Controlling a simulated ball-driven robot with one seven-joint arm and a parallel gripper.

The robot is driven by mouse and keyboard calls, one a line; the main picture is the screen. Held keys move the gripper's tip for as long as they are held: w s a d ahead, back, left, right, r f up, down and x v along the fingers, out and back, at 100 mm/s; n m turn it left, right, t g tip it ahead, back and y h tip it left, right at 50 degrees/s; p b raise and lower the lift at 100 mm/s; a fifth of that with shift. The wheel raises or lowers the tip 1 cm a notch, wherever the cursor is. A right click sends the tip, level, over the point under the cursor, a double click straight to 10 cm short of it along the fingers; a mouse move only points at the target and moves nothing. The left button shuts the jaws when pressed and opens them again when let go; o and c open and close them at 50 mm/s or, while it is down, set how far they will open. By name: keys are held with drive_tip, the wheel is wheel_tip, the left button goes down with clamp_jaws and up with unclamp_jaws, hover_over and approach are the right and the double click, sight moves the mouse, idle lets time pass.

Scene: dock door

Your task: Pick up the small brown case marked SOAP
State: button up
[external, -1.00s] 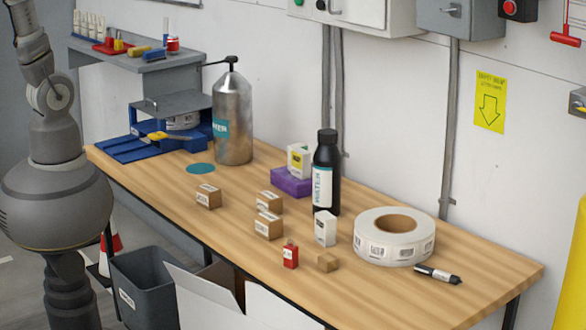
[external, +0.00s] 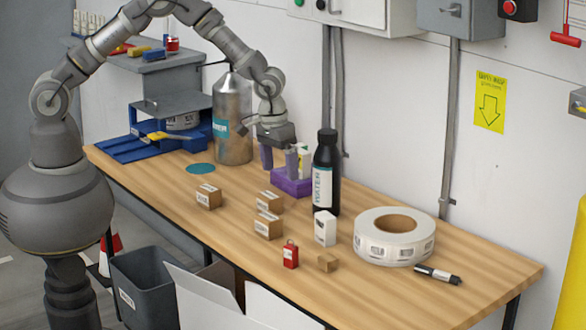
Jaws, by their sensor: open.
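Several small brown cases with white labels stand on the wooden bench: one at the left (external: 208,198), one in the middle (external: 269,202), and one just in front of that (external: 268,227). A smaller plain-looking brown block (external: 327,263) lies nearer the front edge. The lettering is too small to read, so I cannot tell which is marked SOAP. My gripper (external: 279,166) is open and points down over the purple block (external: 291,184), behind the brown cases and apart from them.
A black bottle (external: 326,175) stands right of my gripper and a metal canister (external: 233,120) left of it. A white case (external: 325,229), red padlock-like item (external: 290,255), label roll (external: 394,236) and marker (external: 438,274) occupy the right. The bench's front left is clear.

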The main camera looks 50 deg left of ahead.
drive_tip(key=g, duration=0.1)
hover_over(269, 216)
drive_tip(key=shift+y, duration=0.3)
drive_tip(key=f, duration=0.6)
drive_tip(key=shift+d, duration=0.2)
drive_tip(key=f+b, duration=0.1)
drive_tip(key=f, duration=0.1)
drive_tip(key=f+b, duration=0.1)
drive_tip(key=f, duration=0.2)
drive_tip(key=f+b, duration=0.1)
drive_tip(key=f, duration=0.2)
drive_tip(key=shift+a+b, duration=0.25)
drive_tip(key=shift+b, duration=0.05)
drive_tip(key=c, duration=1.1)
drive_tip(key=shift+r, duration=0.15)
